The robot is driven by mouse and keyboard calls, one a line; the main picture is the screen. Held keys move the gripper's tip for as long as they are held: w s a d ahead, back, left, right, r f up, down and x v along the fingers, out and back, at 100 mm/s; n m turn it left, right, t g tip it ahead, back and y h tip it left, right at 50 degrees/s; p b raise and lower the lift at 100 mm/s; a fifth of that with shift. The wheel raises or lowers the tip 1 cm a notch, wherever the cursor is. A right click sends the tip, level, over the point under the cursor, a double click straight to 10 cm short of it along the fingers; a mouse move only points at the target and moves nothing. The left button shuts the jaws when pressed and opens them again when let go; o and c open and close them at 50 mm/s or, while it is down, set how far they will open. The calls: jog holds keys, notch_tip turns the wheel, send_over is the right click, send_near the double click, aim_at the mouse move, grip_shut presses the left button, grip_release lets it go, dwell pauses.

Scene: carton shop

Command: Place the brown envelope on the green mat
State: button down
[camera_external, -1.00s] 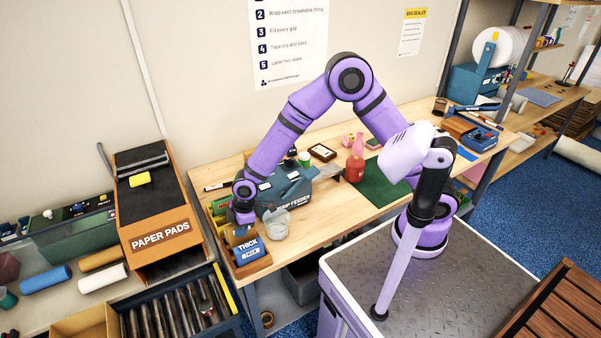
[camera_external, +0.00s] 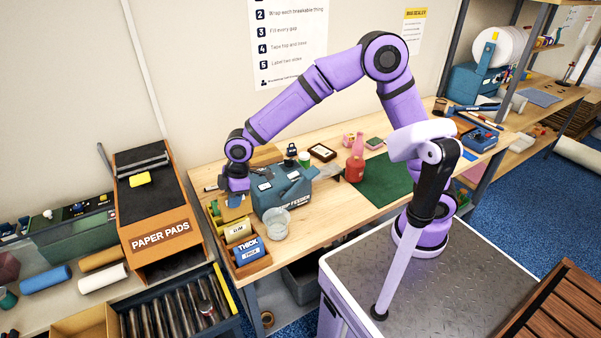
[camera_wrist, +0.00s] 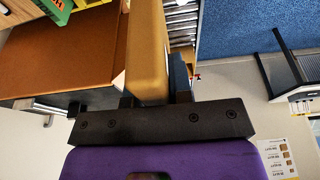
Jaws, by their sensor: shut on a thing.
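My gripper (camera_external: 237,187) is at the left end of the workbench, above the back part of a sectioned wooden rack. It is shut on the brown envelope (camera_external: 233,213), which hangs below the fingers; whether its lower edge is clear of the rack cannot be told. In the wrist view the fingers (camera_wrist: 155,98) grip the tan-brown envelope (camera_wrist: 147,50), seen nearly edge-on. The green mat (camera_external: 383,182) lies flat on the bench, well to the right of my gripper, with its visible surface bare.
The wooden rack (camera_external: 255,267) holds other packets, including one marked THICK (camera_external: 249,249). The front bench top is clear.

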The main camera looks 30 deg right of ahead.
notch_tip(320, 180, up, 2)
jog(key=shift+r, duration=0.1)
jog(key=w+d+m+t, duration=0.1)
jog(key=w+d+m, duration=0.1)
jog(key=w+d, duration=0.65)
jog(key=w+d+m, duration=0.3)
jog(key=w+d, duration=0.2)
jog(key=d, duration=0.6)
jog(key=w+d+m+t, duration=0.1)
jog(key=w+d+m, duration=0.1)
jog(key=w+d, duration=0.65)
jog(key=w+d+m+h, duration=0.1)
jog(key=d+m, duration=0.2)
jog(key=d, duration=1.2)
jog(key=s+d+m+h, duration=0.1)
jog(key=s+d+m, duration=0.25)
jog(key=d, duration=0.75)
jog(key=s+d+m+t, duration=0.15)
jog(key=s+d, duration=0.25)
jog(key=d, duration=0.7)
jog(key=s+d+m+h, duration=0.1)
jog(key=s+d+m, duration=0.25)
jog(key=d, duration=0.85)
jog(key=shift+n, duration=0.25)
jog(key=shift+s+f, duration=0.15)
jog(key=shift+f, duration=5.3)
jog(key=shift+s+f, duration=0.15)
jog(key=shift+f, duration=5.25)
jog(key=shift+f, duration=0.15)
